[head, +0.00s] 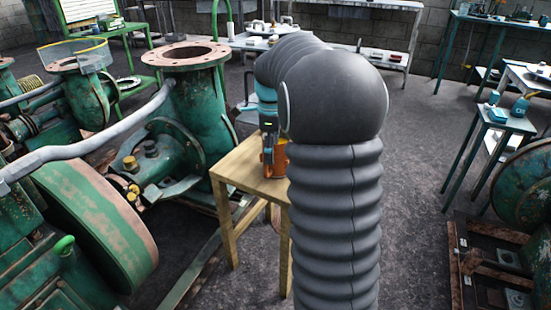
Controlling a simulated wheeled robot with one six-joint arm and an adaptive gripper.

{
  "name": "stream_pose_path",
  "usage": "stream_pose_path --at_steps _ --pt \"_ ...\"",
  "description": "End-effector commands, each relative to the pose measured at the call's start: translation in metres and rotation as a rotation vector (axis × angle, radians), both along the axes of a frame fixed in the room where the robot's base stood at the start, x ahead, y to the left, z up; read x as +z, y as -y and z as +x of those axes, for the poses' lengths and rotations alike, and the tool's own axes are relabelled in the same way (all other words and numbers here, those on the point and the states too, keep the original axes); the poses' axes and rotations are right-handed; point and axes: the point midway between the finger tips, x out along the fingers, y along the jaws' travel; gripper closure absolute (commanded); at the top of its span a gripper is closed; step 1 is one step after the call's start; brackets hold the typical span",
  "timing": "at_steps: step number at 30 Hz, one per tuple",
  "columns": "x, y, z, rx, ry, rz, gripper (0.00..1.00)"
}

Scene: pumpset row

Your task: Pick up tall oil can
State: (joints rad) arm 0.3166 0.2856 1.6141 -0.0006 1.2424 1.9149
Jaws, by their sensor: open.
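An orange object (280,160), which looks like the tall oil can, stands on a small wooden table (240,173). My arm hides its right side, so its full shape and top cannot be made out. My gripper (267,162) hangs pointing down over the table, at the left edge of my arm. Its dark fingers are right at the orange object and overlap it in the picture. The gripper is open; whether it touches the object cannot be told.
A large green pump with a rusty flange (186,54) stands left of the table. A grey rail (95,146) crosses the left foreground. A side table (507,121) at right holds a teal can (521,106). Bare floor (420,150) lies between it and my arm.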

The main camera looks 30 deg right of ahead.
Motion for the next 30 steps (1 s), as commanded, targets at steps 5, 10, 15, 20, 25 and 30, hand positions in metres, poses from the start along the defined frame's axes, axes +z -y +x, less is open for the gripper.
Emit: stream_pose_path --at_steps 5,10,15,20,25,30 --pt "-0.0005 -0.0001 0.0 0.0 0.0 0.0 0.28" --pt "-0.0003 -0.0001 0.0001 0.0 0.0 0.0 0.61" --pt "-0.0004 -0.0001 0.0 0.0 0.0 0.0 1.0" --pt "-0.0006 -0.0002 -0.0001 0.0 -0.001 0.001 1.0" --pt "0.0002 -0.0002 0.0001 0.0 0.001 -0.001 1.0" --pt "0.0009 -0.0002 0.0002 0.0 0.001 0.0 1.0"
